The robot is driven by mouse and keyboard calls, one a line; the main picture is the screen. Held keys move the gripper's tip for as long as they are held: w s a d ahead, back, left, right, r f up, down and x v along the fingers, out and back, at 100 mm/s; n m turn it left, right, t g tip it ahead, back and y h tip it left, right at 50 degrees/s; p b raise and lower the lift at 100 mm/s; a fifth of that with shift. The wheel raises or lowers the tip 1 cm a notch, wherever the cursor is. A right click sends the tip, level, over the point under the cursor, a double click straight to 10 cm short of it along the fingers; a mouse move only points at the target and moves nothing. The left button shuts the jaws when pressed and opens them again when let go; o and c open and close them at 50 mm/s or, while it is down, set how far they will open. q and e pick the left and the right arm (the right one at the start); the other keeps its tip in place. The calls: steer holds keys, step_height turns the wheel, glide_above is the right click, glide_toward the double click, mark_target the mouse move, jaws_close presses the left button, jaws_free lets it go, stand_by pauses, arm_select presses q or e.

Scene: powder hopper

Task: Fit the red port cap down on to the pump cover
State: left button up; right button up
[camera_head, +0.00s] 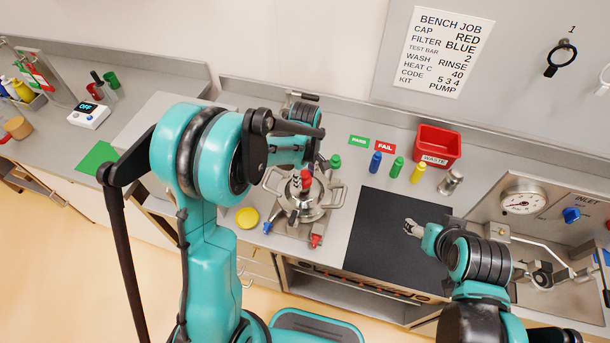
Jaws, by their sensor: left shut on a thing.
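The metal pump cover (314,207) with its side handles stands on the bench in the middle of the head view. The red port cap (306,175) is above the middle of the cover, at the fingers of my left gripper (300,182). That gripper points down and is shut on the cap. My arm hides part of the area, and I cannot tell whether the cap touches the cover. My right gripper (412,228) is over the black mat, away from the cover; its finger opening is too small to judge.
A blue piece (267,227) and a red piece (316,241) sit at the cover's front. Behind are a green cap (335,161), a blue bottle (375,162), a yellow bottle (418,173) and a red waste bin (437,143). The black mat (385,255) has bare room. A gauge (522,198) stands right.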

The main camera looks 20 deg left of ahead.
arm_select(q)
steer(key=shift+f+b, duration=0.35)
steer(key=shift+f, duration=0.15)
steer(key=shift+f+b, duration=0.55)
steer(key=o, duration=1)
steer(key=shift+o, duration=0.2)
steer(key=shift+r, duration=0.15)
